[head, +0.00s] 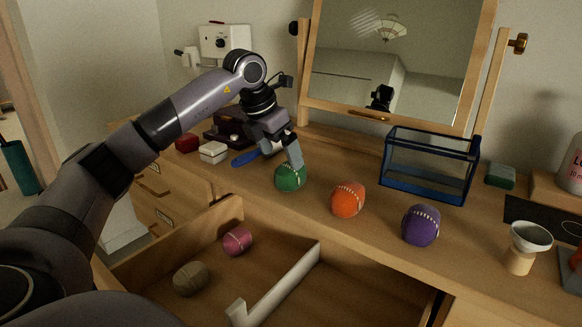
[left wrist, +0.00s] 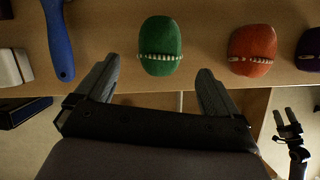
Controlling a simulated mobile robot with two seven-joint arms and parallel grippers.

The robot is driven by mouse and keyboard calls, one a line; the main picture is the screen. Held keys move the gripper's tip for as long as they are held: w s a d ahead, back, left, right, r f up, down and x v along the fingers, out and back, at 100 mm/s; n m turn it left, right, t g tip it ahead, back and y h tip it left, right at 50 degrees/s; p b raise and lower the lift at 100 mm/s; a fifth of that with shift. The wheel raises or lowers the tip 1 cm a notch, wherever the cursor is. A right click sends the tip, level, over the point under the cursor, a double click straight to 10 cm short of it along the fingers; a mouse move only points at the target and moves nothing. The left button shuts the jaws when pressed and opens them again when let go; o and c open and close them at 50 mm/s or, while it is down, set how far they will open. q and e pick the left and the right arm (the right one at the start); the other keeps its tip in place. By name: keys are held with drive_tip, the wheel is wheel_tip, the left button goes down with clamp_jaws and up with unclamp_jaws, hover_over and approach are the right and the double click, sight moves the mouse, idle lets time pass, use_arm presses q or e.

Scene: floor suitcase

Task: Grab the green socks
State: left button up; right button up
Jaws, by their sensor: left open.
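The green socks (head: 290,178) are rolled into a ball with a pale stitched line, resting on the dresser top near its front edge. My left gripper (head: 282,153) is right above and behind them in the head view, with one finger overlapping the ball's top. In the left wrist view, the green socks (left wrist: 160,46) sit ahead of the left gripper (left wrist: 157,80), centred between its spread fingers with a gap between. The left gripper is open and empty. My right gripper (left wrist: 285,117) shows small at the lower right of the left wrist view, its fingers apart.
An orange ball (head: 348,200) and a purple ball (head: 421,226) stand to the right on the dresser. A blue-handled object (head: 246,158) lies left. A blue-framed glass box (head: 428,168) stands behind. The open drawer (head: 222,208) below holds pink and tan balls.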

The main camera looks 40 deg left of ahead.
sight(288, 165)
use_arm(q)
drive_tip(key=shift+w+a, duration=0.15)
drive_tip(key=shift+w, duration=0.05)
drive_tip(key=shift+w+f, duration=0.15)
drive_tip(key=shift+f, duration=0.2)
drive_tip(key=x, duration=0.6)
drive_tip(key=shift+w+f+b, duration=0.1)
drive_tip(key=shift+w+b, duration=0.05)
drive_tip(key=shift+b, duration=0.2)
drive_tip(key=c, duration=1)
drive_tip(key=shift+c, duration=0.2)
